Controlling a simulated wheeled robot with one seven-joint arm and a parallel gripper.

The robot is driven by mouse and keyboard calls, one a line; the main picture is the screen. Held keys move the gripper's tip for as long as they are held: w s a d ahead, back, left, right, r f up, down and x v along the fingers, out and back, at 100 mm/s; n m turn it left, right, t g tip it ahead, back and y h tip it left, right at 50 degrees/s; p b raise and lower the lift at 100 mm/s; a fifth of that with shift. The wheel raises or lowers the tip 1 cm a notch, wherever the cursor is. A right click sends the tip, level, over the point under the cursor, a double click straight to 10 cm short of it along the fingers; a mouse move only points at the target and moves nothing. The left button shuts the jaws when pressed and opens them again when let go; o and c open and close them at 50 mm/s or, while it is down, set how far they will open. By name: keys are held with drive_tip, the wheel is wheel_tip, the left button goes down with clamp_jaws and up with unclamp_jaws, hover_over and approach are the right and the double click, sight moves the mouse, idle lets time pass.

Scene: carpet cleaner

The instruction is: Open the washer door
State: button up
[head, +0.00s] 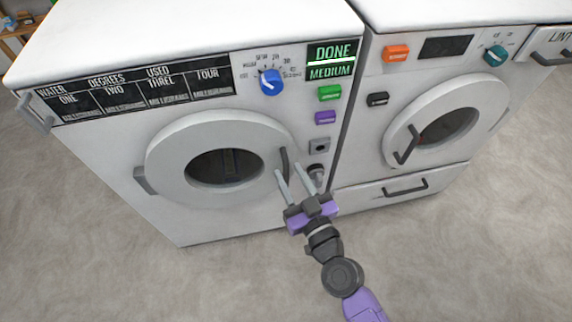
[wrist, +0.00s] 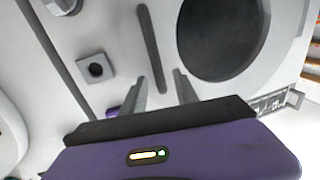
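The white washer (head: 90,160) stands at the left in the head view. Its round door (head: 170,145) looks closed, with a dark glass window (head: 222,168) and a hinge block at its left side. The door's dark bar handle (head: 284,161) is on its right side. My gripper (head: 288,170) is open in front of the handle's lower end. In the wrist view the handle (wrist: 149,45) is a long dark bar whose near end lies between the two grey fingertips (wrist: 159,76) in the picture. The fingers are not closed on it; I cannot tell the remaining depth.
The washer's panel has a blue dial (head: 270,82), green button (head: 330,93), purple button (head: 325,118) and a display (head: 332,62) reading DONE and MEDIUM. A second machine (head: 365,160) with a round door stands close at right. The grey floor (head: 180,285) in front is clear.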

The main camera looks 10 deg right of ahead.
drive_tip(key=shift+w+a, duration=0.15)
drive_tip(key=shift+w, duration=0.6)
drive_tip(key=shift+w+a, duration=0.1)
drive_tip(key=shift+w, duration=0.6)
drive_tip(key=shift+c, duration=0.3)
clamp_jaws()
